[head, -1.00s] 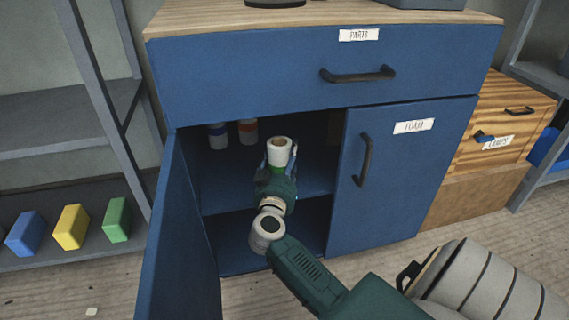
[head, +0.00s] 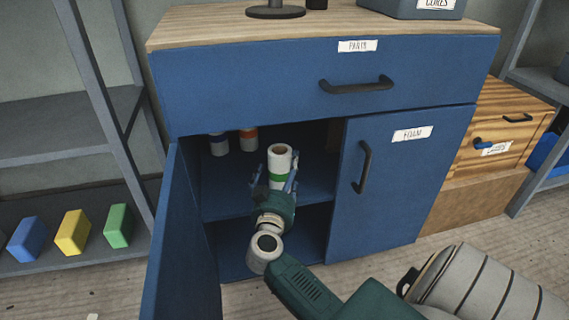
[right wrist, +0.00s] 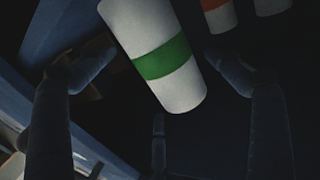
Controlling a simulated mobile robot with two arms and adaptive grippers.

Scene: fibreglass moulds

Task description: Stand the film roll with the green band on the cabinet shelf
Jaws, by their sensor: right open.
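The white film roll with the green band (head: 280,163) stands upright on the cabinet shelf (head: 226,205), behind the open left door. My left gripper is not in view.
Farther back on the shelf stand a roll with an orange band (head: 249,140) and another white roll (head: 218,145). The open cabinet door (head: 180,240) bounds the left side, and the closed FOAM door (head: 400,185) the right.

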